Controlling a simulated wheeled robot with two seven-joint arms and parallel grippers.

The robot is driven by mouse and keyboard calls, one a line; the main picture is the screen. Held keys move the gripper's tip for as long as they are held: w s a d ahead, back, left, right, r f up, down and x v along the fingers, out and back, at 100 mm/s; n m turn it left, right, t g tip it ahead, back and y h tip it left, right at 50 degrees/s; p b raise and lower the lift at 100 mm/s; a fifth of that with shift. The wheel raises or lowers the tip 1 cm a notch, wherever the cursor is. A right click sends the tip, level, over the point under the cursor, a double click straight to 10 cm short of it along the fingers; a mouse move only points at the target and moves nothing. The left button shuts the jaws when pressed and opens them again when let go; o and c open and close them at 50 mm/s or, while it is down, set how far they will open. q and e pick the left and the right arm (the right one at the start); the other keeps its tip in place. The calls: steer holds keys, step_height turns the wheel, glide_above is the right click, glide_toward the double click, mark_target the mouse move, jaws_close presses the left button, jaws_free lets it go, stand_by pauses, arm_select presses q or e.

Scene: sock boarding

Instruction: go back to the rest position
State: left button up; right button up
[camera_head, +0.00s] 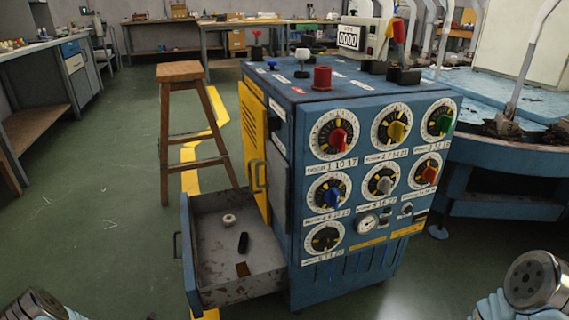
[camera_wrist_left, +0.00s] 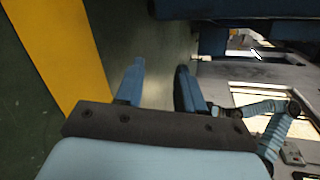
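My left gripper (camera_wrist_left: 160,88) shows in the left wrist view with its two blue fingers apart. Nothing is between them, and the floor shows through the gap. In the head view only rounded metal arm parts of mine show at the bottom left and bottom right corners. My right gripper cannot be made out in either view. A blue control cabinet (camera_head: 340,275) stands in front of me, with dials and coloured knobs on its face. Its drawer (camera_head: 190,240) is pulled out at the left and holds a small pale round part (camera_head: 229,219) and a black part (camera_head: 243,242).
A wooden stool (camera_head: 181,72) stands left of the cabinet. A blue round machine base (camera_head: 500,165) is close on the right. On the cabinet top are a red cylinder (camera_head: 322,78) and a counter (camera_head: 348,38) reading 0000. Green floor (camera_head: 90,220) at the left is free.

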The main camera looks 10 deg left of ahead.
arm_select(q)
steer(key=s+d+f+m+g+y, duration=0.1)
steer(key=s+d+m+g+y, duration=0.3)
steer(key=d+m, duration=0.8)
steer(key=s+d+f+m+g+y, duration=0.15)
steer(key=s+d+m+g, duration=0.55)
steer(key=m, duration=0.9)
steer(key=d+r+m+t+y+p, duration=0.1)
steer(key=d+r+m+p, duration=0.2)
steer(key=r+m+p, duration=0.2)
steer(key=d+r+m+t+y+p, duration=0.1)
steer(key=d+r+m+p, duration=0.2)
steer(key=r+m+p, duration=0.2)
step_height(320, 180, up, 7)
steer(key=p, duration=0.3)
steer(key=shift+w+m+t+p, duration=0.3)
steer(key=shift+w+p, duration=0.05)
steer(key=shift+p, duration=0.05)
